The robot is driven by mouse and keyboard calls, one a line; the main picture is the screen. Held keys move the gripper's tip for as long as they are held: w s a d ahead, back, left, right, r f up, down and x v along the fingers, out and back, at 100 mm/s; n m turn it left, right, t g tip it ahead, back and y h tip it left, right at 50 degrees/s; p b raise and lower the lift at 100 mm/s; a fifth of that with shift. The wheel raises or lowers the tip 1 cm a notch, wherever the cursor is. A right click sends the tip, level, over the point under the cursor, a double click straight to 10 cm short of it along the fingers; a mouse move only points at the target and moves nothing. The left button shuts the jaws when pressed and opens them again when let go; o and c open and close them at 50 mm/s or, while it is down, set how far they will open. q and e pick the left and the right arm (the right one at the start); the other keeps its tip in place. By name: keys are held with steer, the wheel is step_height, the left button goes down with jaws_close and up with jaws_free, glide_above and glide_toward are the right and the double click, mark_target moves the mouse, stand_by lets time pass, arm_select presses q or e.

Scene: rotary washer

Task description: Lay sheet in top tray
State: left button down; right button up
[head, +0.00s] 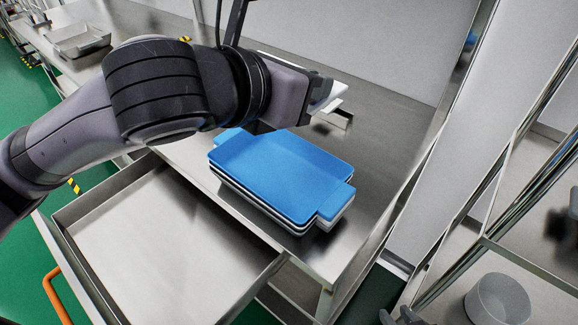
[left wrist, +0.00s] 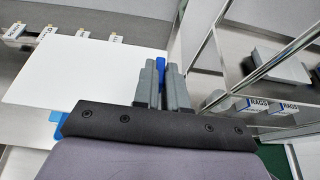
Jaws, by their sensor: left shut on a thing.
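A blue tray (head: 285,165) lies on top of a stack of trays on the steel counter, with nothing lying in it. My left gripper (head: 325,93) is above the counter behind the stack. In the left wrist view its fingers (left wrist: 161,85) are closed at the right edge of a flat white sheet (left wrist: 75,70), which they hold. In the head view the arm hides most of the sheet (head: 338,103). Blue parts (left wrist: 58,118) show past the sheet in the wrist view. My right gripper (head: 405,317) is only partly in view at the bottom edge, and its opening is unclear.
An open, empty steel drawer (head: 165,240) juts out below the counter's front. A glass-framed cabinet stands at the right, with a grey round container (head: 497,298) below. Boxes labelled RAGS (left wrist: 250,104) show in the wrist view.

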mark_target(303, 204)
arm_select(q)
steer(key=shift+w+f, duration=0.1)
steer(key=shift+f, duration=0.15)
step_height(303, 204, down, 20)
steer(key=b, duration=0.2)
steer(key=shift+r+b, duration=0.25)
steer(key=shift+b, duration=0.1)
steer(key=shift+f, duration=0.15)
steer(key=c, duration=1.2)
jaws_free()
